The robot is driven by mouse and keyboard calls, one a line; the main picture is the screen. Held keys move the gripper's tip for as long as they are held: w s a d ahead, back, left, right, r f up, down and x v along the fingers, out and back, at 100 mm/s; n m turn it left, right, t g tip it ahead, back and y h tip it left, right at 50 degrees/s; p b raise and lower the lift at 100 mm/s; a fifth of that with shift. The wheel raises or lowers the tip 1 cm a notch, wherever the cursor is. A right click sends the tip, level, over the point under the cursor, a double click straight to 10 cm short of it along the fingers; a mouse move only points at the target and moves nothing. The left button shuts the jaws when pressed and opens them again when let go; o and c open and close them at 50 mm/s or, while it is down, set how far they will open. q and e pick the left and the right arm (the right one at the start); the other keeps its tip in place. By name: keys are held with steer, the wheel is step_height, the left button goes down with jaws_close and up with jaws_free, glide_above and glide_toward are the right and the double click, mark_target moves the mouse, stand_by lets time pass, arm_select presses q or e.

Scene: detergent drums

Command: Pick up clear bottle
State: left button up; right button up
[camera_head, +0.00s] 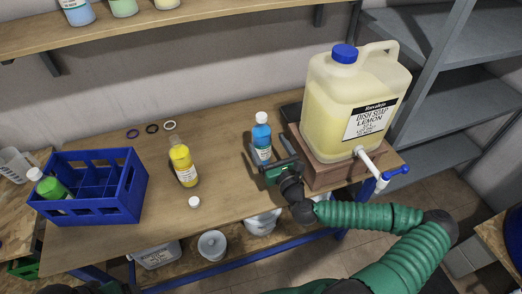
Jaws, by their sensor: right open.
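A clear bottle with blue liquid and a white cap (262,137) stands upright on the wooden bench, left of the big jug. My right gripper (272,149) is open at this bottle, with one finger on each side of its lower part. Whether the fingers touch it I cannot tell. A second clear bottle with yellow liquid (184,166) stands uncapped further left, with a loose white cap (194,202) in front of it. A dark part at the bottom left edge may be my left gripper; its fingers cannot be made out.
A blue divided crate (117,209) at the left holds a green bottle (51,187). A large dish soap jug (335,105) with a tap (378,172) stands on a wooden block at the right. Several rings (152,128) lie at the back. The bench between the bottles is clear.

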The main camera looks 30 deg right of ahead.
mark_target(258, 130)
steer(key=w, duration=0.2)
steer(key=shift+w+r, duration=0.15)
steer(key=shift+w, duration=0.2)
steer(key=w, duration=0.2)
steer(key=w+d, duration=0.1)
steer(key=w, duration=0.2)
steer(key=shift+w+p, duration=0.1)
steer(key=shift+p, duration=0.3)
steer(key=c, duration=0.5)
jaws_close()
